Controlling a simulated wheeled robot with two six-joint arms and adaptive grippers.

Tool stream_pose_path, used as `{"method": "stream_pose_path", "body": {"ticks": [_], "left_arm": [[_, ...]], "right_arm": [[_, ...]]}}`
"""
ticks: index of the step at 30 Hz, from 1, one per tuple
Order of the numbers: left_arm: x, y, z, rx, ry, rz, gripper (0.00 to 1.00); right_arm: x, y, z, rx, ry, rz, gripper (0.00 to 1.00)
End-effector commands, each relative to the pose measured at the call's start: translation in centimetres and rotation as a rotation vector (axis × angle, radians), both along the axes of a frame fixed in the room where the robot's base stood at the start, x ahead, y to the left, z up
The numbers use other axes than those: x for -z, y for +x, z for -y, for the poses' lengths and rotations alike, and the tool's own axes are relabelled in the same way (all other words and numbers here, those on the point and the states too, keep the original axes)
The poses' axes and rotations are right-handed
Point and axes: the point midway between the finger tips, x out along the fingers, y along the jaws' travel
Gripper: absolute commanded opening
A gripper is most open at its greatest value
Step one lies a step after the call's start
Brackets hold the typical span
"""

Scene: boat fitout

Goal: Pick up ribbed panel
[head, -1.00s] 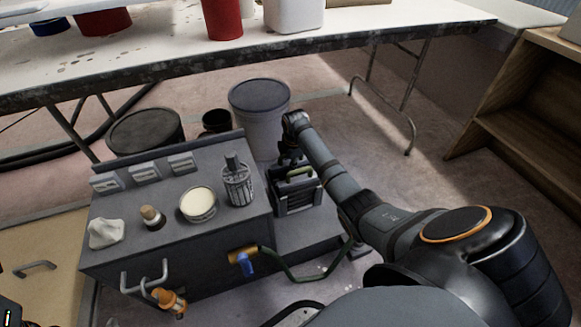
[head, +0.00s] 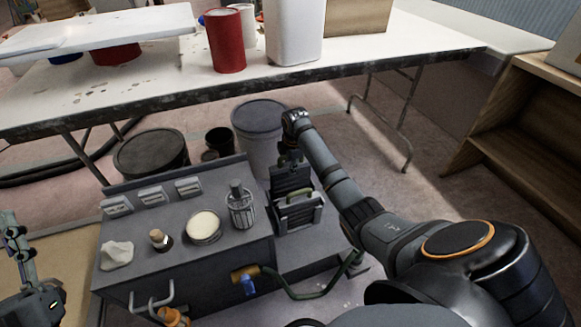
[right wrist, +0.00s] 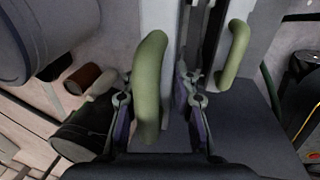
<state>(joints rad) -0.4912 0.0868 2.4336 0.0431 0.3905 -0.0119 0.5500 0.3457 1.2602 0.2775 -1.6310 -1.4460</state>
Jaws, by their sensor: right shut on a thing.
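The dark ribbed panel (head: 290,179) is in the head view, just under my right gripper (head: 290,157) and behind a slotted block with a green handle (head: 298,197). In the right wrist view my right gripper (right wrist: 160,105) is shut around a green handle (right wrist: 150,75), which appears to belong to the panel. The panel's lower edge is hidden behind the block. A second green handle (right wrist: 235,55) stands apart to the right in that view. My left gripper (head: 18,245) shows at the left edge of the head view; its jaw opening is unclear.
The grey console (head: 190,255) carries a cream-topped tin (head: 203,226), a caged lamp (head: 240,208) and switches. A lidded bucket (head: 260,138) stands close behind the panel. The long table (head: 400,45) is beyond, with wooden shelving (head: 510,130) at right.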

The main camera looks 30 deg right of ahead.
Motion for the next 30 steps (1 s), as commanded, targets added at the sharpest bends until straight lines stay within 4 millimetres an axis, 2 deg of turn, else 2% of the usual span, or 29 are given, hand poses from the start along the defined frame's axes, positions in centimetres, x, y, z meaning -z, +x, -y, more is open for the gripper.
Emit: {"method": "stream_pose_path", "body": {"ticks": [1,9,16,23,30], "left_arm": [[0.8,0.6,0.0,-0.001,-0.002,-0.047,0.4],[6.7,3.1,-0.2,-0.007,-0.007,-0.318,0.4],[12.3,4.1,-0.3,-0.006,-0.012,-0.555,0.4],[18.7,3.6,-0.2,-0.001,-0.014,-0.811,0.4],[25.6,1.4,0.0,0.009,-0.016,-1.092,0.4]], "right_arm": [[-0.7,0.2,0.0,0.0,-0.002,0.01,0.0],[-2.2,0.2,0.0,0.0,-0.001,0.009,0.0],[-3.5,0.1,0.0,0.0,0.0,0.005,0.0],[-4.9,0.1,0.0,0.0,0.0,0.004,0.0],[-6.6,0.1,0.0,0.0,0.0,0.002,0.0]]}}
